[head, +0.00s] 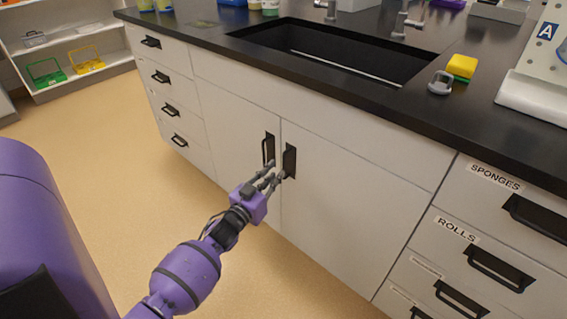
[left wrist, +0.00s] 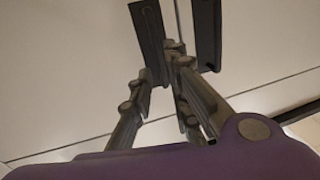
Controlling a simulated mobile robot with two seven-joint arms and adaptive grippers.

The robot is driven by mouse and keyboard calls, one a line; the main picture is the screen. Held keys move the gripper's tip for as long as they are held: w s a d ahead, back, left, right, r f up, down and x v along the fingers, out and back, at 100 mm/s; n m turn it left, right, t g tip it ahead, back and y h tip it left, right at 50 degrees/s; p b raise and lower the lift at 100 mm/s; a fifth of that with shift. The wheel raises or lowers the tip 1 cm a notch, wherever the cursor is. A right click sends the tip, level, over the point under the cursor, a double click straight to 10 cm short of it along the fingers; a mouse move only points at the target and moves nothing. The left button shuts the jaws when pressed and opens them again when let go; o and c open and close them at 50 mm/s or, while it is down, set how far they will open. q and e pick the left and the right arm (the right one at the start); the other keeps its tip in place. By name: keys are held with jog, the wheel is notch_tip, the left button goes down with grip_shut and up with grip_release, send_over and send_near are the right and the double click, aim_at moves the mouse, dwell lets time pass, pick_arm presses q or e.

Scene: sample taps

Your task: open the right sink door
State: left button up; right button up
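The right sink door (head: 345,205) is a white panel below the sink. It is flush with the cabinet front, with a dark upright handle (head: 290,160) near its left edge. My left gripper (head: 276,171) is in front of the cabinet, its fingertips by the lower end of this handle. In the left wrist view the fingers (left wrist: 175,55) reach toward the seam between two dark handles. My right gripper is not in view.
The left sink door (head: 235,125) with its handle (head: 268,149) is flush beside it. Drawers flank both doors. The black counter (head: 330,95) overhangs the front, with a sink (head: 335,52) and a yellow sponge (head: 462,66). Floor in front is clear.

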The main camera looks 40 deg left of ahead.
aim_at(284, 165)
pick_arm(q)
jog(key=shift+w+a+f+b, duration=0.1)
jog(key=shift+w+b, duration=0.1)
jog(key=shift+w, duration=0.8)
jog(key=shift+w+a+b, duration=0.15)
jog(key=shift+w+b, duration=0.05)
jog(key=shift+w, duration=0.85)
jog(key=shift+w+a+f+b, duration=0.1)
jog(key=shift+w+b, duration=0.1)
jog(key=shift+w, duration=0.8)
jog(key=shift+r, duration=0.1)
jog(key=shift+c, duration=0.5)
grip_shut()
